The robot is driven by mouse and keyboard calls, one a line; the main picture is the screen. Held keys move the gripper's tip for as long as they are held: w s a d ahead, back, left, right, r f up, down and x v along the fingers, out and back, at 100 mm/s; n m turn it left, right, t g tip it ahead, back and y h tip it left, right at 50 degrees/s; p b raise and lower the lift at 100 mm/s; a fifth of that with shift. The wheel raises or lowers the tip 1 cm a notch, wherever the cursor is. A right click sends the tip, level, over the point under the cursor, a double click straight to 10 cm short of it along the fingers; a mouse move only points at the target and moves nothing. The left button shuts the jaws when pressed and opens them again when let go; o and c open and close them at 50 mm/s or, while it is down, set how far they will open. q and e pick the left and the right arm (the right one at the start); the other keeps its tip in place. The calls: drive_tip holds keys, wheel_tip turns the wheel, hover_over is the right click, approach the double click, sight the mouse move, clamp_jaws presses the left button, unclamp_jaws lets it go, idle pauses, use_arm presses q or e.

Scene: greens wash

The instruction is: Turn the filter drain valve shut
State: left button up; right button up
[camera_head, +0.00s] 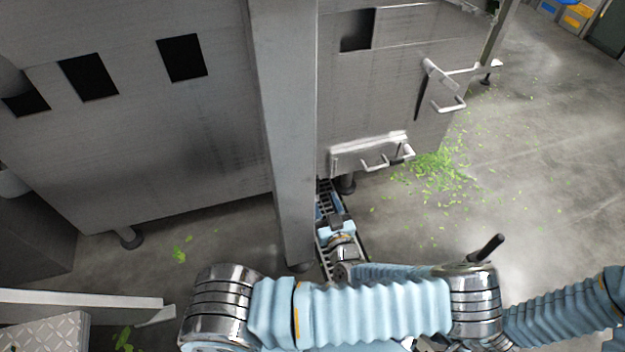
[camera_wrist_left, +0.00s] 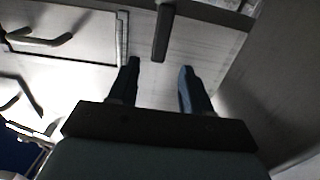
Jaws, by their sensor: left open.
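A dark, straight bar that looks like the drain valve's handle (camera_wrist_left: 162,32) shows at the top of the left wrist view, against pale metal. It lies ahead of my left gripper (camera_wrist_left: 158,75), roughly in line with the gap between the two dark fingers. The fingers are apart with nothing between them, and the bar appears beyond their tips. In the head view my left gripper (camera_head: 332,205) is low beside the grey post, near the machine's foot, and partly hidden. I cannot make out the valve for certain there. My right gripper is not in view.
The large steel machine (camera_head: 150,130) fills the back, with a grey post (camera_head: 285,130) in front. Bar handles (camera_head: 378,163) stick out of its low panel. A floor grate (camera_head: 352,262) lies below. Green leaf scraps (camera_head: 440,170) litter the floor, which is open at right.

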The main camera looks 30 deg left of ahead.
use_arm(q)
drive_tip(key=x, duration=0.8)
drive_tip(key=shift+w+a+b, duration=0.15)
drive_tip(key=shift+w+b, duration=0.05)
drive_tip(key=shift+b, duration=0.15)
clamp_jaws()
